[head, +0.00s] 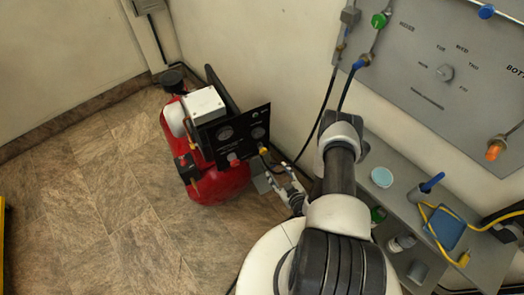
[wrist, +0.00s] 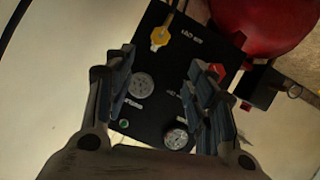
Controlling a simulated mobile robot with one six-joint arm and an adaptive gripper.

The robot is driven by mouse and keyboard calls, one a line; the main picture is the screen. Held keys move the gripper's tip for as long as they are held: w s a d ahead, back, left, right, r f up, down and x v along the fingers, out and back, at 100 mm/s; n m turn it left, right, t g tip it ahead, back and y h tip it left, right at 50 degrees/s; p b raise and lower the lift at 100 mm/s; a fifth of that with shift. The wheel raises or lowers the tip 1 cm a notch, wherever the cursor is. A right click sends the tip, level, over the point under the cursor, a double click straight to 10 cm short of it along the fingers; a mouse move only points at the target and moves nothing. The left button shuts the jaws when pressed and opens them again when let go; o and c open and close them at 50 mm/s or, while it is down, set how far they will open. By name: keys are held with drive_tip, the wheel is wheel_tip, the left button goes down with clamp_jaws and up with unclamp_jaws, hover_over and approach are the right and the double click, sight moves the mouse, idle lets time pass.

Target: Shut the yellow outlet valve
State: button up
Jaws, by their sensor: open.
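The yellow outlet valve (wrist: 160,37) is a small yellow knob on the black panel (wrist: 185,75), near its upper edge in the wrist view. In the head view the yellow valve (head: 263,151) is a small spot at the panel's lower right, with a dark hose by it. My gripper (wrist: 161,62) is open, its two fingers apart with nothing between them but the panel behind. The valve shows beyond the fingertips, between their lines. In the head view my gripper (head: 272,175) is just below and right of the valve. I cannot tell the exact gap.
The panel is on a red compressor (head: 220,184) with a white box (head: 205,104) on top. A wall board (head: 440,70) and grey shelf (head: 405,210) stand right.

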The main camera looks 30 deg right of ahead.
sight(264, 152)
drive_tip(key=b+x, duration=0.6)
drive_tip(key=x, duration=1.1)
drive_tip(key=shift+w+f, duration=0.1)
drive_tip(key=shift+w, duration=0.05)
drive_tip(key=shift+c, duration=0.2)
drive_tip(key=c, duration=1)
drive_tip(key=shift+m+y, duration=0.7)
drive_tip(key=shift+m, duration=0.4)
drive_tip(key=shift+c, duration=0.2)
drive_tip(key=o, duration=1.1)
drive_tip(key=v, duration=1.2)
drive_tip(key=shift+d, duration=0.1)
